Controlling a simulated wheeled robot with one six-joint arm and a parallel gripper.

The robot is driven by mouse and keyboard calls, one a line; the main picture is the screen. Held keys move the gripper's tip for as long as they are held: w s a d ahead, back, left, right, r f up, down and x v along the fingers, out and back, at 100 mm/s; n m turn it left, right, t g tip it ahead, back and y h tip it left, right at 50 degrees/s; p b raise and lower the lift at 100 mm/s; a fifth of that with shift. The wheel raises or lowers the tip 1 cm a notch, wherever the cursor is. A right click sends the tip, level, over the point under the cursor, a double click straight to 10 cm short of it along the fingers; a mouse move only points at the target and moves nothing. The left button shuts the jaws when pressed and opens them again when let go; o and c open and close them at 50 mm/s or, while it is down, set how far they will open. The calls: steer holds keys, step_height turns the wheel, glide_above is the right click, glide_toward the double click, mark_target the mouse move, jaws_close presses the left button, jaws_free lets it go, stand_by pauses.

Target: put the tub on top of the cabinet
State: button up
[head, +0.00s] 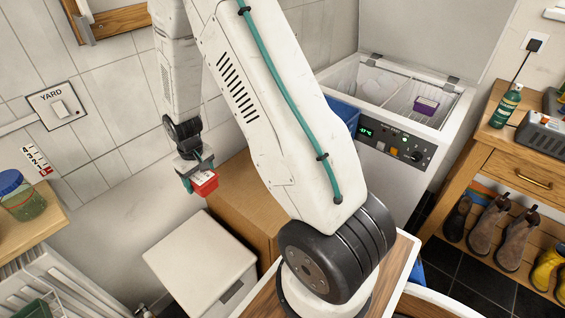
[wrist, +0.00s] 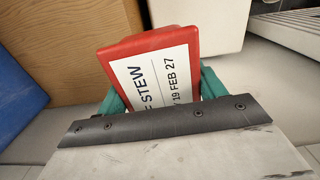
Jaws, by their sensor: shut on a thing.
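The tub (head: 205,184) is small and red with a white label. In the wrist view the tub (wrist: 150,46) shows printed words, "STEW" and "19 FEB 27". My gripper (head: 198,177) is shut on it, and teal fingers press its two sides in the wrist view (wrist: 162,92). The tub hangs in the air, tilted in the wrist picture. A brown wooden cabinet (head: 238,192) stands behind and right of it, partly hidden by my arm. The tub overlaps the cabinet's left edge in the head view; I cannot tell whether it is above the top.
A white box-like unit (head: 200,258) stands in front of the cabinet. An open chest freezer (head: 395,135) holds a purple tub (head: 426,105). A blue container (head: 343,110) shows beside my arm. A wooden bench (head: 490,150) with boots is at right, a shelf with a jar (head: 22,200) at left.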

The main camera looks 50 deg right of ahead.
steer(key=shift+m, duration=0.3)
steer(key=s+d+f, duration=0.1)
steer(key=s+d, duration=0.4)
steer(key=s, duration=0.1)
steer(key=s+d+f, duration=0.1)
steer(key=s+d, duration=0.5)
steer(key=s+d+f, duration=0.1)
steer(key=s+d, duration=0.4)
steer(key=shift+s+d+f, duration=0.3)
steer(key=shift+s, duration=0.1)
steer(key=s+d+f, duration=0.1)
steer(key=s+d, duration=0.2)
steer(key=s, duration=0.6)
steer(key=w, duration=0.4)
steer(key=w+f, duration=0.1)
steer(key=w, duration=0.4)
steer(key=w+a, duration=0.1)
steer(key=w, duration=0.4)
steer(key=shift+w+f, duration=0.45)
steer(key=shift+f, duration=0.65)
steer(key=shift+w+f, duration=0.2)
steer(key=shift+f, duration=0.7)
steer(key=shift+f, duration=0.15)
steer(key=o, duration=1.3)
